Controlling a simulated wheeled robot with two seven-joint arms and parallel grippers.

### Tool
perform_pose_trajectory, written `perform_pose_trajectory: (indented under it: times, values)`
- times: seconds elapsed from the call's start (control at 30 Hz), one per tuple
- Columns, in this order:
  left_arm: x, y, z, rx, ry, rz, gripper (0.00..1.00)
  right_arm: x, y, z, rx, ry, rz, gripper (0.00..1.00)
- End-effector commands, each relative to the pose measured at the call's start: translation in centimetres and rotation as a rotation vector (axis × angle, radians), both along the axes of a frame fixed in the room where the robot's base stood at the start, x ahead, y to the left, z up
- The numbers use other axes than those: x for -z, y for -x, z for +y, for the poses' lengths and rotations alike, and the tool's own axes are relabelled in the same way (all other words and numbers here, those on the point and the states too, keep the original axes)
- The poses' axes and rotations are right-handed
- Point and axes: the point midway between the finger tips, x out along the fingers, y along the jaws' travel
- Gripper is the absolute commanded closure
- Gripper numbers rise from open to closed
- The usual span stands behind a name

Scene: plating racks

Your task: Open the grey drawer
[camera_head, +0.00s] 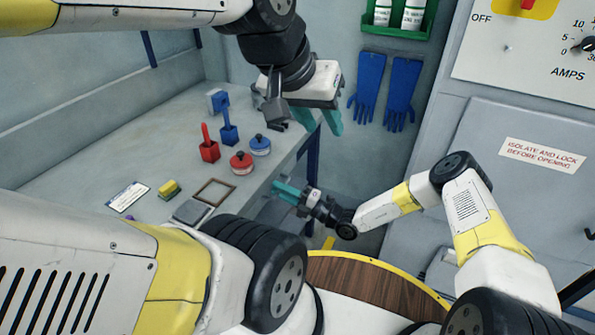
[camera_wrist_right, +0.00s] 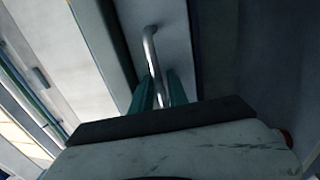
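In the right wrist view, the grey drawer front (camera_wrist_right: 178,25) carries a bent metal bar handle (camera_wrist_right: 150,50). The two teal fingers of my right gripper (camera_wrist_right: 162,92) lie on either side of this handle, close against it, with the bar between them. In the head view, my right gripper (camera_head: 286,192) reaches under the workbench edge; the handle is not clear there. My left gripper (camera_head: 336,102) hangs above the bench's far right corner, its teal fingers apart and nothing seen between them.
The grey workbench (camera_head: 130,155) holds a red holder (camera_head: 209,148), a blue holder (camera_head: 229,130), red (camera_head: 241,163) and blue (camera_head: 260,145) lidded pots, a sponge (camera_head: 170,189) and a wooden frame (camera_head: 214,192). A grey cabinet (camera_head: 510,200) stands right. Blue gloves (camera_head: 385,88) hang behind.

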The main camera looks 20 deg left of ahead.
Motion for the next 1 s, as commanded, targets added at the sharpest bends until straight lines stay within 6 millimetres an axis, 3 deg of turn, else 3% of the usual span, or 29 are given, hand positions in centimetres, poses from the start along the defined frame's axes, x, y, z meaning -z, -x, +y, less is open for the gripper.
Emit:
perform_pose_trajectory:
  times: [0.1, 0.2, 1.0]
  values:
    - [0.00, 0.00, 0.00, 0.000, 0.000, 0.000, 0.64, 0.00, -0.01, -0.02, 0.000, 0.000, 0.000, 0.80]
    - [0.00, 0.00, 0.00, 0.000, 0.000, 0.000, 0.64, 0.00, -0.01, -0.04, 0.000, 0.000, -0.001, 1.00]
    - [0.00, 0.00, 0.00, 0.000, 0.000, 0.000, 0.64, 0.04, -0.01, -0.07, -0.001, 0.001, -0.001, 1.00]
